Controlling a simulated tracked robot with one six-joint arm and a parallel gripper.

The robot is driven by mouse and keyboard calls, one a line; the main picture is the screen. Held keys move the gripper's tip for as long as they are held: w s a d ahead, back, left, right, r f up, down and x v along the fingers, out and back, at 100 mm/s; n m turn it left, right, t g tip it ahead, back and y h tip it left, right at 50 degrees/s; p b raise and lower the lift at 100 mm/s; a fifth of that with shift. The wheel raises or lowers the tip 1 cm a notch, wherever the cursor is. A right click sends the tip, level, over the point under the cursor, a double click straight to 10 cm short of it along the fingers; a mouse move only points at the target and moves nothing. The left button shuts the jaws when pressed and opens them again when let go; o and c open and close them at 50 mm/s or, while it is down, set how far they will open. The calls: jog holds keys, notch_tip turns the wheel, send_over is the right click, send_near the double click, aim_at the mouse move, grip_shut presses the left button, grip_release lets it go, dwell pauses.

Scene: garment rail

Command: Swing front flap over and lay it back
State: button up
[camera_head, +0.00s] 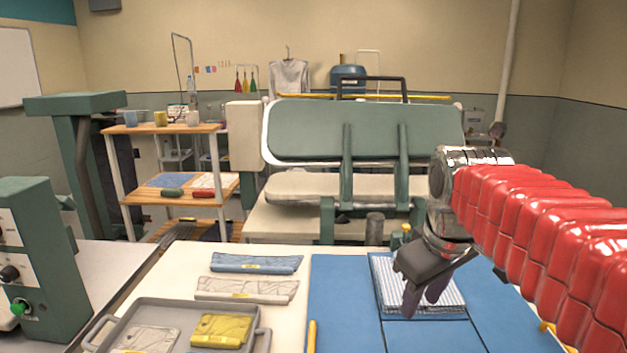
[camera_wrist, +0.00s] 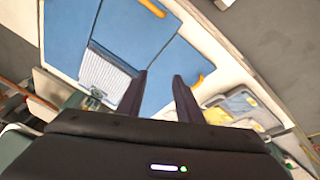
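The blue folding board (camera_head: 340,280) lies flat on the pale table, split by seams into panels. Its front panel (camera_head: 430,336) lies flat and bare, and it also shows in the wrist view (camera_wrist: 140,35). A grey-white striped folded cloth (camera_head: 453,296) lies on the middle panel and shows in the wrist view (camera_wrist: 106,72).
A grey tray (camera_head: 172,308) with yellow and grey packets stands at the front left. A blue packet (camera_head: 256,263) and a white packet (camera_head: 247,289) lie behind it. A green press (camera_head: 365,130) stands behind the table. A control box (camera_head: 36,265) is at far left.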

jog(key=s+a+f+m+t, duration=0.1)
jog(key=s+f+m, duration=0.4)
jog(key=s+f, duration=0.5)
jog(key=s+a, duration=0.1)
jog(key=s, duration=0.2)
jog(key=shift+a+f+t, duration=0.2)
jog(key=shift+f+t, duration=0.1)
jog(key=shift+t, duration=0.1)
jog(key=shift+s, duration=0.15)
